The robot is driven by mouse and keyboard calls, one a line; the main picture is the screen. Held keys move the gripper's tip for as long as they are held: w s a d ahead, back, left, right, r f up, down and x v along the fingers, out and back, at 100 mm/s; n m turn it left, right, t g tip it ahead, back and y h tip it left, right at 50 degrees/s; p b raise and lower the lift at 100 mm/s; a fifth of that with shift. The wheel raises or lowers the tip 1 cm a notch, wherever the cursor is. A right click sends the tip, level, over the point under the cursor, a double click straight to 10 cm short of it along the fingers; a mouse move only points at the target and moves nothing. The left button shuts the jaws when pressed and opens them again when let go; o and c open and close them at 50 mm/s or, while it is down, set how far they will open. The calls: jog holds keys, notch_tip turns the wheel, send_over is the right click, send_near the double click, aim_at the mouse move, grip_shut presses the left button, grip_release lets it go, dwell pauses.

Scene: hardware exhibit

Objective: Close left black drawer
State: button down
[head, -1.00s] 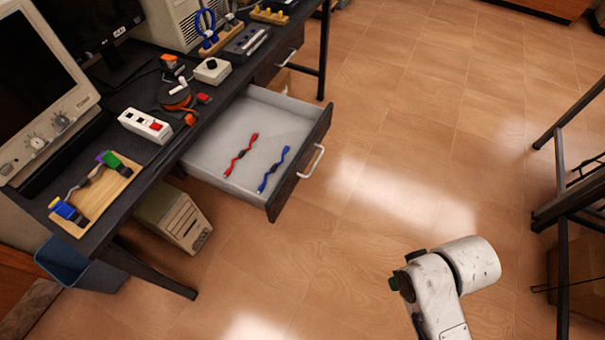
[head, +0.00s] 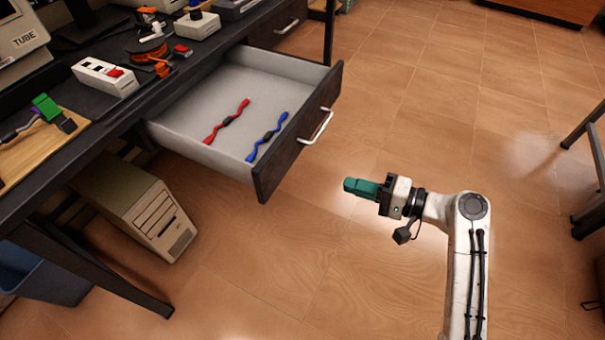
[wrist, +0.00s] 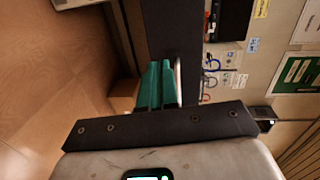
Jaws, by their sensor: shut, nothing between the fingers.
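The black drawer (head: 297,135) is pulled out from under the dark desk, its light grey inside showing. Its dark front carries a silver bar handle (head: 317,127). A red cable (head: 227,121) and a blue cable (head: 267,136) lie in it. My gripper (head: 350,186), with green fingers, is outside the drawer, to the right of and below the handle in the head view, apart from the front. Its fingers are shut and empty. In the wrist view my gripper (wrist: 158,84) points at a dark panel (wrist: 172,35), probably the drawer front, with part of a handle beside the fingertips.
A second drawer (head: 280,24) farther along the desk looks closed. A beige computer case (head: 140,208) and a blue bin (head: 45,275) stand under the desk. The floor before the drawer is clear.

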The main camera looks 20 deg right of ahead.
jog(key=w+d+t+b, duration=0.1)
jog(key=m+y+b, duration=0.1)
jog(key=b, duration=0.1)
send_near(290, 152)
jog(key=x, duration=0.7)
dwell(0.3)
